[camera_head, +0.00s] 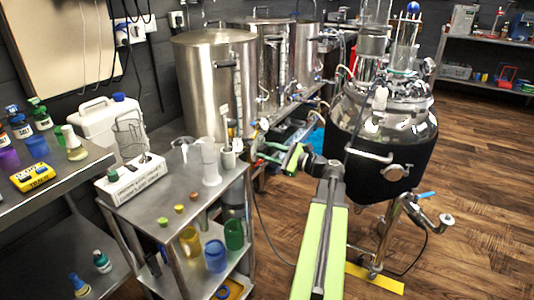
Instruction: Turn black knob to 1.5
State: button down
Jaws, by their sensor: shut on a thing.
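My arm reaches up from the bottom of the picture and bends left in front of the dark-jacketed glass vessel. My gripper (264,150), with greenish fingers, is at the front of the row of steel kettles, near the right edge of the steel cart. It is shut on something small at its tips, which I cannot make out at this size. I cannot pick out the black knob or its scale; the gripper may hide them.
The cart (165,208) carries a white labelled block (137,180), a plastic cylinder (209,162) and small coloured caps. The jacketed vessel (368,150) stands close right of my arm. Steel kettles (207,85) line the wall. Wooden floor (480,170) is clear at right.

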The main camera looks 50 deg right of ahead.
dwell(0.3)
jog(key=c, duration=1)
grip_release()
jog(key=v, duration=1.7)
jog(key=shift+s, duration=0.25)
jog(key=shift+f, duration=0.1)
